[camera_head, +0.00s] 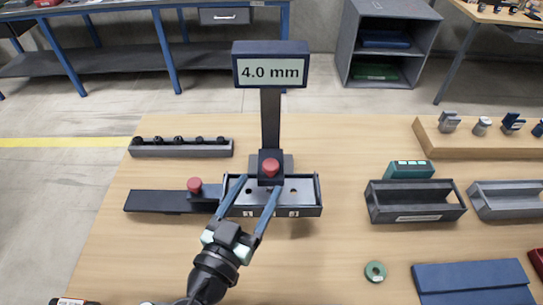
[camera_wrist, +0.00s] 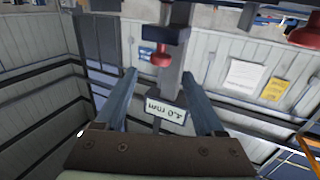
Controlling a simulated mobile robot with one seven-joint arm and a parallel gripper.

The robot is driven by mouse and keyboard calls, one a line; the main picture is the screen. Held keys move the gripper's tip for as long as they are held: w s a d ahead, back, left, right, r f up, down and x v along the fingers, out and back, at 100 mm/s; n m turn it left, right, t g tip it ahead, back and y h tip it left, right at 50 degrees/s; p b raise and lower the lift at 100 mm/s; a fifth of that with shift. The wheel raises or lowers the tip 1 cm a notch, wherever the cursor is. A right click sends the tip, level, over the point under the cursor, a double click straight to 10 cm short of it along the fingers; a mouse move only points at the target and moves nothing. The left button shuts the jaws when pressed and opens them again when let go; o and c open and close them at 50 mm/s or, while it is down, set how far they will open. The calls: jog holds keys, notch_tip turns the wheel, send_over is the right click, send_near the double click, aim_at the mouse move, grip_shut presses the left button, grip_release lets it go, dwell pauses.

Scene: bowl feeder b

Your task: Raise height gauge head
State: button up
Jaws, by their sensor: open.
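The height gauge has a dark column (camera_head: 270,120) with a display (camera_head: 272,70) reading 4.0 mm. Its dark head carries a red knob (camera_head: 271,167), low on the column above a tray (camera_head: 240,211) with numbered places. My gripper (camera_head: 259,182) is open and empty, its fingers reaching over the tray with the tips just in front of the red knob. In the wrist view the knob (camera_wrist: 161,57) shows between and slightly above the fingertips (camera_wrist: 158,74), with the display (camera_wrist: 166,113) lower down. I cannot tell the exact gap to the knob.
A dark slide with a second red knob (camera_head: 194,185) lies left of the tray. A rack (camera_head: 181,148) with several dark pieces stands behind it. Grey bins (camera_head: 415,213), a green box (camera_head: 409,169), a green ring (camera_head: 375,271) and a blue case (camera_head: 474,284) lie right.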

aim_at(268, 171)
jog(key=p+x, duration=0.1)
jog(key=x, duration=0.6)
jog(key=shift+w+p, duration=0.15)
jog(key=shift+p, duration=0.15)
grip_shut()
dwell(1.0)
